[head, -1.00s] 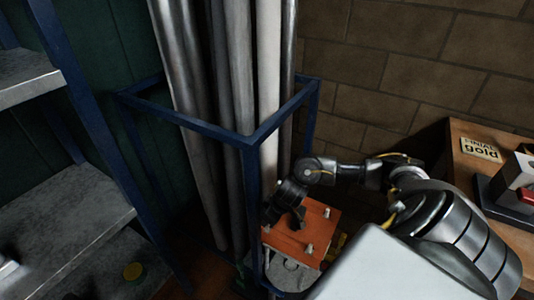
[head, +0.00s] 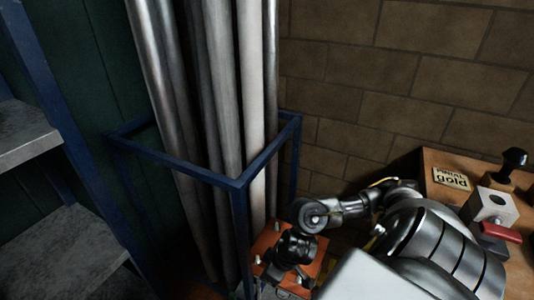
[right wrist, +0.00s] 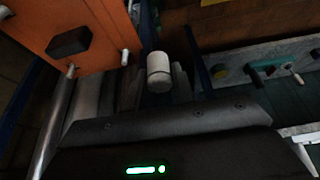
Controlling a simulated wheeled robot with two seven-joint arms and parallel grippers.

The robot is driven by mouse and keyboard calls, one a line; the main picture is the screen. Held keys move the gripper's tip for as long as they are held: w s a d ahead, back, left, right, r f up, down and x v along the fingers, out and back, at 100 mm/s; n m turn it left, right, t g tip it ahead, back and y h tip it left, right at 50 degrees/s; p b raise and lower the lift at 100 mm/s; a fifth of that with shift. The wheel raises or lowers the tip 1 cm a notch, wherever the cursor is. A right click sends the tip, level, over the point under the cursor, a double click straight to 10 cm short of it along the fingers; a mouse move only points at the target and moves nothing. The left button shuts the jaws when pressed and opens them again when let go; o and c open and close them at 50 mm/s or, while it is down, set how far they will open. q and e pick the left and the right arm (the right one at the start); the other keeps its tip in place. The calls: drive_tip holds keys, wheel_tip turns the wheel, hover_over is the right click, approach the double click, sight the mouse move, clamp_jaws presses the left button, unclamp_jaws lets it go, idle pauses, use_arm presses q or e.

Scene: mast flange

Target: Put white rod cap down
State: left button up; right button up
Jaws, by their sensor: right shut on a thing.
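The white rod cap (right wrist: 159,72) is a short pale cylinder in the middle of the right wrist view, just beyond the dark gripper body. In the head view the gripper is over or in front of an orange plate (head: 265,240) with small pale pegs and hides the cap. The orange plate also fills the upper left of the right wrist view (right wrist: 50,30), apart from the cap. My left gripper is not in view.
Tall metal rods (head: 222,120) stand in a blue frame (head: 240,182) beside the plate. Grey shelves (head: 60,255) are at left. A wooden bench (head: 430,180) at right bears a "FINIAL gold" sign (head: 451,178) and a pale block with a red handle (head: 490,212). A brick wall is behind.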

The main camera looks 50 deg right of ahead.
drive_tip(key=w+a+r+n+y, duration=0.1)
drive_tip(key=w+a+r+n, duration=0.1)
drive_tip(key=w+a+r, duration=0.4)
drive_tip(key=w+a+r+n+y, duration=0.1)
drive_tip(key=w+a+r+n, duration=0.25)
drive_tip(key=r, duration=0.35)
wheel_tip(320, 180, up, 14)
drive_tip(key=w+n+g, duration=0.1)
drive_tip(key=n, duration=0.1)
drive_tip(key=shift+a+g+y, duration=0.3)
drive_tip(key=shift+a, duration=0.1)
